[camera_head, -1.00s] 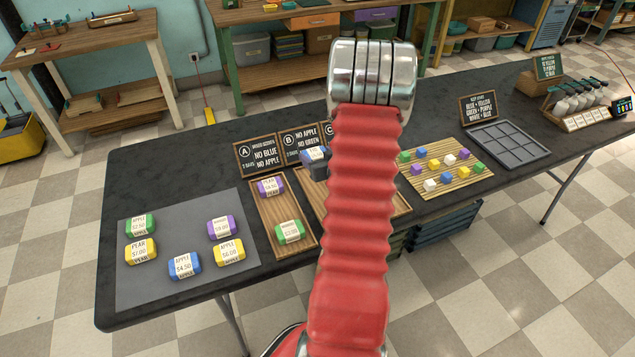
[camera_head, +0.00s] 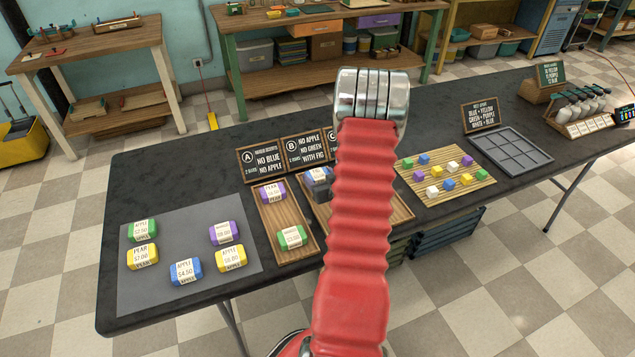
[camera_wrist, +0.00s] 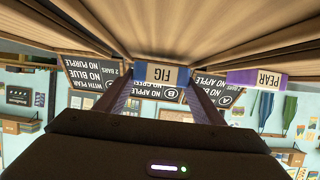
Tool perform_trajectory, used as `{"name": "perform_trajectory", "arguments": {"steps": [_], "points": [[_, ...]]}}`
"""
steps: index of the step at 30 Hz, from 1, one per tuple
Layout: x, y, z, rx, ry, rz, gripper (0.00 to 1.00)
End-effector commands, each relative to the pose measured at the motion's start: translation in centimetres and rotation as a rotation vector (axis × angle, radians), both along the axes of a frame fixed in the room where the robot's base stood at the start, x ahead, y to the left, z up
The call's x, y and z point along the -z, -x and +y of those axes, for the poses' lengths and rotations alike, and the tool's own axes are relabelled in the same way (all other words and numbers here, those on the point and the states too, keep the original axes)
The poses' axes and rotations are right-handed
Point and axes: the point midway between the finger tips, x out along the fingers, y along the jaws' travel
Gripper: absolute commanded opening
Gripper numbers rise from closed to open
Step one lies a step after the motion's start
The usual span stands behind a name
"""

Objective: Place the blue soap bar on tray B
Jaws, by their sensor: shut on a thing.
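The blue soap bar (camera_head: 319,175) has a pale label, which reads FIG in the wrist view (camera_wrist: 163,74). My gripper (camera_head: 318,188) is shut on it, with one finger on each side in the wrist view (camera_wrist: 163,90). The bar is at the far part of wooden tray B (camera_head: 317,213), in front of the B sign (camera_head: 303,151). It is low, close to the wood; I cannot tell whether it touches. My red arm hides much of tray B in the head view.
Tray A (camera_head: 270,218), at left, holds a purple pear bar (camera_head: 272,190) and a green bar (camera_head: 292,237). Several bars lie on a grey mat (camera_head: 190,240). A slatted board with small cubes (camera_head: 445,178) and a grey grid tray (camera_head: 510,150) stand right.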

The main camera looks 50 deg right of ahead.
Motion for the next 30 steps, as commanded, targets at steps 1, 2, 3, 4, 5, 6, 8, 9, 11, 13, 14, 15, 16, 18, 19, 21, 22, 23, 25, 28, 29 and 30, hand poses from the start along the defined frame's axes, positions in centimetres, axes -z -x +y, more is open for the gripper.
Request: {"name": "perform_trajectory", "arguments": {"steps": [1,2,3,4,5,6,8,9,11,13,14,15,16,18,19,21,22,23,25,28,29,30], "points": [[0.6,0.0,0.0,0.000,-0.001,0.000,0.37],[0.8,0.0,0.0,0.000,-0.001,0.000,0.37],[1.1,0.0,0.0,0.000,-0.001,0.000,0.37],[1.2,0.0,0.0,0.000,-0.001,0.000,0.37],[1.3,0.0,0.0,0.000,-0.001,0.000,0.37],[1.4,0.0,0.0,0.000,-0.001,0.000,0.37],[1.4,0.0,0.0,0.001,0.001,-0.001,0.37],[1.3,0.0,0.0,0.000,0.001,-0.001,0.37],[1.3,0.0,0.0,0.000,0.001,-0.001,0.37],[1.3,0.0,0.0,0.000,0.001,-0.001,0.37],[1.4,0.0,0.0,0.000,0.000,0.000,0.37],[1.5,0.0,0.0,0.000,0.000,0.000,0.37],[1.5,0.0,0.0,0.000,0.000,0.000,0.37],[1.5,0.0,0.0,0.000,0.000,0.000,0.66],[1.5,0.0,0.0,0.000,0.000,0.000,0.68],[1.5,0.0,0.1,0.000,0.000,0.000,0.73],[1.5,0.0,0.1,0.000,0.000,0.000,0.75],[1.5,0.0,0.1,-0.001,0.000,0.000,0.77],[1.5,-0.1,0.1,-0.001,0.000,0.000,0.81],[1.5,-0.1,0.1,-0.002,0.000,0.000,0.81],[1.4,-0.1,0.1,-0.002,0.000,0.000,0.81],[1.3,-0.1,0.1,-0.002,0.001,-0.001,0.81]]}}
